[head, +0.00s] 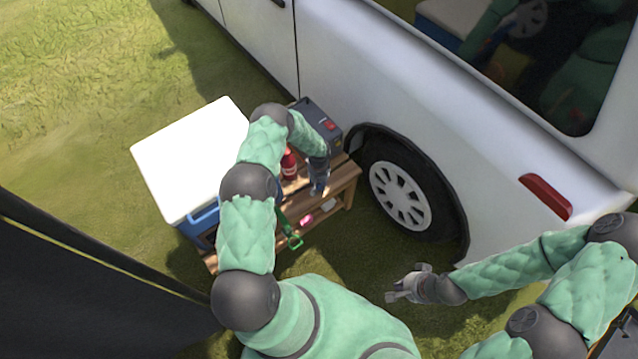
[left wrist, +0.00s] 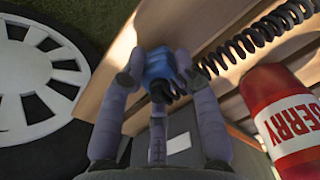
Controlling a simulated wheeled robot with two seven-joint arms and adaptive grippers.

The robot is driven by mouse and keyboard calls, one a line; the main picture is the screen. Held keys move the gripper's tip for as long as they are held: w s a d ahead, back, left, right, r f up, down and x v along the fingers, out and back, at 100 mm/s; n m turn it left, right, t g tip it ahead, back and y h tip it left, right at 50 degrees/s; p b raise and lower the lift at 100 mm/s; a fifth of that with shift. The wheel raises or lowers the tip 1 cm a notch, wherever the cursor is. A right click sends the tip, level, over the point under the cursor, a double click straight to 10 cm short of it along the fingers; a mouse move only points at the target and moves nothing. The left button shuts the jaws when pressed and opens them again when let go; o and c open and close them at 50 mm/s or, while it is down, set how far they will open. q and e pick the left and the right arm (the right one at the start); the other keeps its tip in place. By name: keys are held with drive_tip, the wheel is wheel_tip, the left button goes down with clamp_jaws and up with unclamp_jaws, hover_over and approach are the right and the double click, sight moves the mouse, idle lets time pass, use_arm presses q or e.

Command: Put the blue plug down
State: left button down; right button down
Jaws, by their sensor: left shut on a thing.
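The blue plug (left wrist: 160,65) is between the fingers of my left gripper (left wrist: 157,72) in the left wrist view, and the gripper is shut on it. A black coiled cable (left wrist: 255,38) runs from near the plug to the upper right. Behind the plug is the wooden bench (left wrist: 118,78); I cannot tell whether the plug touches it. In the head view my left gripper (head: 319,182) is over the right part of the bench (head: 340,180), and the plug is too small to make out clearly. My right gripper (head: 406,286) is open and empty above the grass.
A red bottle (head: 289,165) stands on the bench, left of my left gripper. A dark box with a red part (head: 322,118) is at the back, against the white car (head: 400,75). A white-lidded cooler (head: 190,155) is at the left. The car's wheel (head: 400,195) is close on the right.

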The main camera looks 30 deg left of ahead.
use_arm(q)
drive_tip(key=shift+f+b, duration=0.4)
drive_tip(key=shift+f, duration=0.05)
drive_tip(key=c, duration=0.9)
unclamp_jaws()
drive_tip(key=shift+r, duration=0.15)
drive_tip(key=shift+r+p, duration=0.5)
drive_tip(key=shift+p, duration=0.25)
wheel_tip(320, 180, up, 12)
drive_tip(key=p, duration=0.5)
drive_tip(key=s+d+r+m+h, duration=0.1)
drive_tip(key=s+d+m+h, duration=0.1)
drive_tip(key=s+d, duration=0.7)
drive_tip(key=s+d+r+m+h, duration=0.25)
drive_tip(key=s+d, duration=0.45)
drive_tip(key=d, duration=0.4)
drive_tip(key=s+d+r+m, duration=0.2)
drive_tip(key=s, duration=0.6)
drive_tip(key=shift+s+d+r, duration=0.3)
drive_tip(key=shift+d+r, duration=0.05)
